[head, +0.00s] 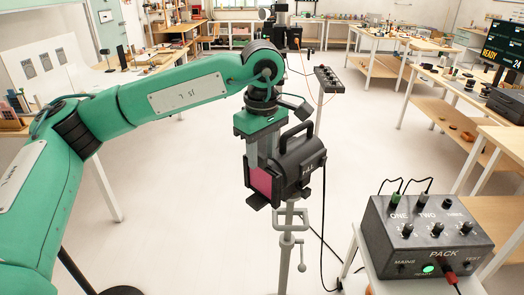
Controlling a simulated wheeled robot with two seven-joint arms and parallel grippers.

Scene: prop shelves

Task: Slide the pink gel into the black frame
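The pink gel (261,183) shows at the front of a black lamp, upright, with its lower part within the black frame (249,197). My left gripper (264,156) points down at the gel's top edge, and its grey fingers hide the upper part of the gel. The fingers overlap in this view, so I cannot tell whether they are closed on the gel. I also cannot tell how deep the gel sits in the frame. My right gripper is not in view.
The lamp (301,163) stands on a metal stand (286,235) with a cable hanging at its right. A grey power pack (425,235) with knobs and a lit green button stands at the lower right. White tables with props line the room; the middle floor is clear.

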